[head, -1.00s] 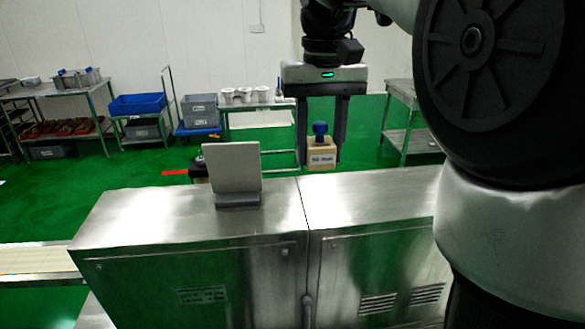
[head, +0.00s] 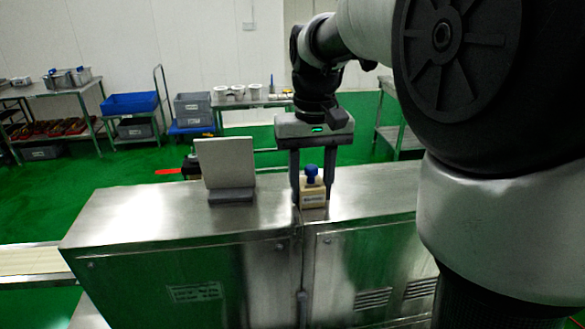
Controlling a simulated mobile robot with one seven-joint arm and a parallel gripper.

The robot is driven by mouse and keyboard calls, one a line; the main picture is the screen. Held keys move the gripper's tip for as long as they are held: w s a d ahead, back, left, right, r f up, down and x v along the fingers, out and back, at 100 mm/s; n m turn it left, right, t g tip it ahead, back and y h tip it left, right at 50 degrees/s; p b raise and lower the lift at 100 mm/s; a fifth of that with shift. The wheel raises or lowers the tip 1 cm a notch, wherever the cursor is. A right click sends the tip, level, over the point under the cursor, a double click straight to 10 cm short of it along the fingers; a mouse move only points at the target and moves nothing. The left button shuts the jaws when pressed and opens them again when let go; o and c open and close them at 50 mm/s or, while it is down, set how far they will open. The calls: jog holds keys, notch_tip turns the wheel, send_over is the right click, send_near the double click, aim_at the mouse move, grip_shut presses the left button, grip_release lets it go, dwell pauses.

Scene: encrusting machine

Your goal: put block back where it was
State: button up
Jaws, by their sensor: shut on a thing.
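The block (head: 313,196) is a small tan piece with a label on its front and a blue knob on top. It is in the head view, at the top of the steel cabinet (head: 140,222), near the seam between its two halves. My gripper (head: 313,192) points down with one finger on each side of the block and is shut on it. The block looks upright. I cannot tell whether its underside touches the cabinet top.
A grey panel on a dark base (head: 227,168) stands on the cabinet, left of my gripper. The cabinet top right of the block is clear. Behind are a table with white containers (head: 238,93), grey bins (head: 192,107) and a blue crate (head: 130,103).

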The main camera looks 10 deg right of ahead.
jog(key=shift+f, duration=0.1)
jog(key=o, duration=0.7)
jog(key=shift+f, duration=0.1)
jog(key=o, duration=0.5)
